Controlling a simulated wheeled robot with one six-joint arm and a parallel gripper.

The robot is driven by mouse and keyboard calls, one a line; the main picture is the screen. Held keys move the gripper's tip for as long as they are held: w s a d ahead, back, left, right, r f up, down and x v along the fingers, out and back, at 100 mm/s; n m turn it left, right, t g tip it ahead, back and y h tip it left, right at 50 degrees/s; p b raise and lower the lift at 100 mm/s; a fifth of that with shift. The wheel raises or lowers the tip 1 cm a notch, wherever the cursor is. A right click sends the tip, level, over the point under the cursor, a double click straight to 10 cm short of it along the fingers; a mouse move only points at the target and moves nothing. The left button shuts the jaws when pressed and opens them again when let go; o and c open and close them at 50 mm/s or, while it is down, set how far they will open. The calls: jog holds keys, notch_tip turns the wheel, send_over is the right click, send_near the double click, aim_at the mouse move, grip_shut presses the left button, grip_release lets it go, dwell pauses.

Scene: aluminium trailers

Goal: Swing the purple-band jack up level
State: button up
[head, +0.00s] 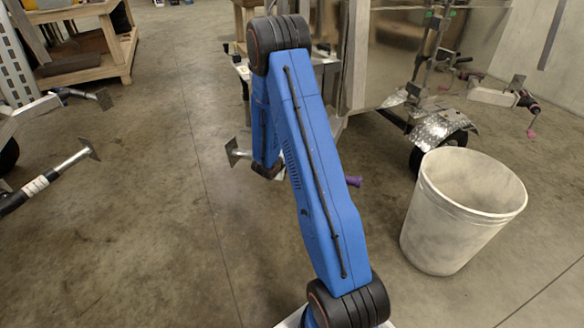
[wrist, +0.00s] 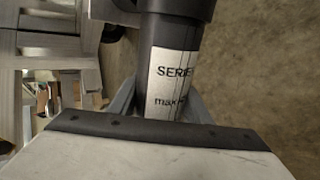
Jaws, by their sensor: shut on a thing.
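In the wrist view the jaws of my gripper (wrist: 160,104) are closed around the jack's tube (wrist: 172,65), one finger on each side. The tube carries a silver label with black print, partly cut off, and a dark collar above it. In the head view my blue arm hides the gripper and most of the jack. The jack's flat metal foot plate (head: 235,152) shows left of my arm, and a purple end piece (head: 353,181) shows right of it. The two lie roughly sideways across the picture, the foot slightly higher. The jack's pivot is hidden.
A whitish bin (head: 460,212) stands at the right. Behind it is a trailer with a wheel fender (head: 440,127) and a pink-handled jack (head: 525,102). Another jack with a white band (head: 40,184) reaches in from the left. Floor between is clear.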

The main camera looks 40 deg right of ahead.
jog(key=shift+w+r+t, duration=0.15)
jog(key=shift+r+t, duration=0.15)
jog(key=shift+r, duration=0.3)
jog(key=o, duration=1.5)
jog(key=shift+s+a+r, duration=0.2)
jog(key=shift+s+a, duration=0.05)
jog(key=shift+a, duration=0.1)
jog(key=v, duration=1.6)
jog(key=shift+s+r, duration=0.15)
jog(key=shift+r, duration=0.1)
